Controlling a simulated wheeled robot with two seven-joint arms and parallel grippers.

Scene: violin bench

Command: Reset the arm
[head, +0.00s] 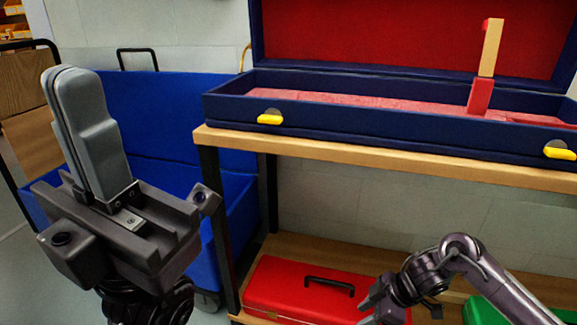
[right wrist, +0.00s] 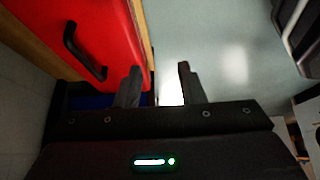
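My left gripper (head: 78,72) stands large at the left of the head view, pointing up. Its grey fingers lie together with nothing between them. My right arm (head: 460,250) comes in low at the right of the head view, bent at the elbow. My right gripper (head: 368,300) is beside the red toolbox (head: 290,290), low near the shelf. In the right wrist view its two dark fingers (right wrist: 160,70) stand apart with nothing between them. The red toolbox (right wrist: 112,25) shows to their upper left there.
An open blue violin case (head: 340,122) with red lining lies on the wooden bench top (head: 370,152). A wooden piece (head: 490,48) with a red block stands upright in it. A blue cart (head: 165,110) stands behind my left gripper. A green box (head: 480,312) is on the lower shelf.

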